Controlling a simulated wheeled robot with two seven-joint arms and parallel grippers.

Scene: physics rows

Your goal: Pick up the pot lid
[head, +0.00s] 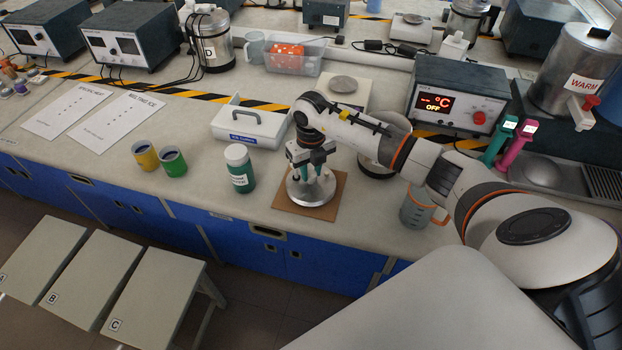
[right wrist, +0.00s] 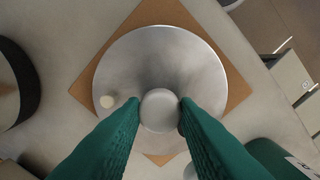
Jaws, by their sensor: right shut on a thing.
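The pot lid (head: 304,191) is a round silver metal disc on a brown square board (head: 335,206) near the front of the bench. In the right wrist view the lid (right wrist: 190,65) has a round grey knob (right wrist: 160,108) in its middle and a small pale spot to the left. My right gripper (head: 309,175) is above the lid, its green fingers shut on the knob from both sides. The lid appears to rest flat on the board (right wrist: 160,10). My left gripper is not in view.
A green-labelled jar (head: 239,168) stands close left of the board. A white box with a handle (head: 249,126) is behind it. Yellow (head: 144,154) and green (head: 172,161) cups are further left.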

